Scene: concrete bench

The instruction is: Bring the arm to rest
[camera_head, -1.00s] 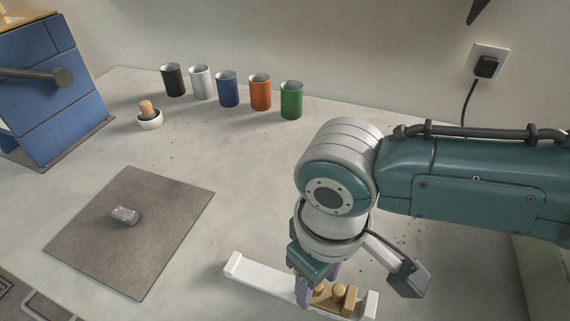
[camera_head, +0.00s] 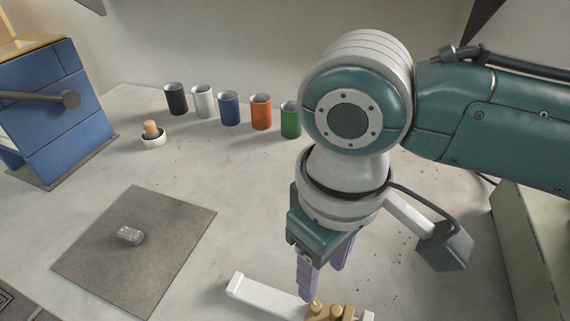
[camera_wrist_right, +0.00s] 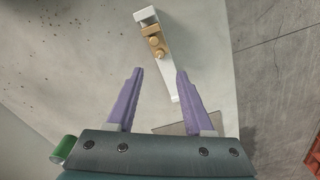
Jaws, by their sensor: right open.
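My right gripper (camera_head: 324,275) has two purple fingers pointing down, above the bench. In the right wrist view the fingers of my right gripper (camera_wrist_right: 158,88) are spread apart with nothing between them. Below and beyond the fingertips lies a white holder (camera_head: 262,297) with tan wooden pieces (camera_head: 325,312) at its right end. The white holder (camera_wrist_right: 172,85) and the wooden pieces (camera_wrist_right: 153,38) also show in the right wrist view, apart from the fingers. My left gripper is in neither view.
A grey metal piece (camera_head: 131,235) lies on a dark mat (camera_head: 165,215). Black (camera_head: 176,99), white (camera_head: 203,101), blue (camera_head: 229,108), orange (camera_head: 261,112) and green (camera_head: 290,120) cups stand at the back. A greenish box (camera_head: 535,245) is right.

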